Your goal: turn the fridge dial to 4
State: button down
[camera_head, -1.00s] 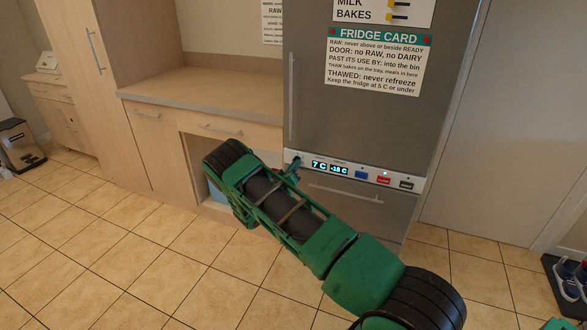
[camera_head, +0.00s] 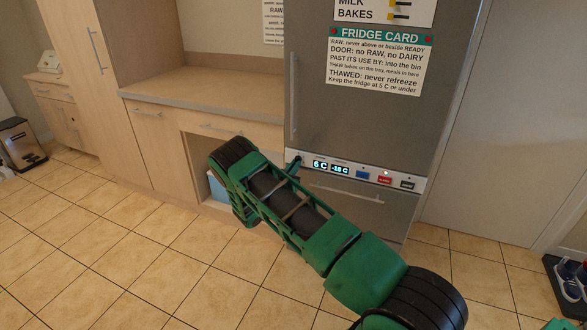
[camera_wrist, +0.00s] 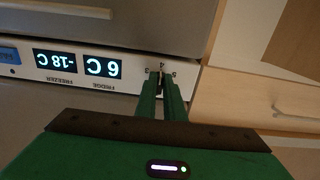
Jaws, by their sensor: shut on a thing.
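The fridge (camera_head: 370,120) has a white control strip (camera_head: 345,173) across its front. On that strip the fridge display (camera_head: 320,165) reads 6 C, and the freezer display (camera_head: 341,168) reads -18 C. The wrist view shows the same fridge display (camera_wrist: 101,67) upside down, also at 6 C. My gripper (camera_wrist: 161,78) is shut on the fridge dial at the end of the strip, beside the fridge display. The fingers hide most of the dial. In the head view my gripper (camera_head: 295,163) reaches the strip's left end.
Blue, red and dark buttons sit right of the displays; the red button (camera_head: 385,180) is in the middle. A freezer drawer handle (camera_head: 346,192) lies below the strip. The fridge door handle (camera_head: 294,97) rises just above my gripper. Wooden cabinets (camera_head: 150,140) stand left.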

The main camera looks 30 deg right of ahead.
jog(key=shift+a+f, duration=0.15)
jog(key=shift+f, duration=0.25)
jog(key=c, duration=1.9)
grip_release()
jog(key=shift+o, duration=0.2)
jog(key=shift+r, duration=0.1)
jog(key=shift+r, duration=0.1)
jog(key=v, duration=1)
jog(key=shift+s+a, duration=0.2)
jog(key=shift+a, duration=0.1)
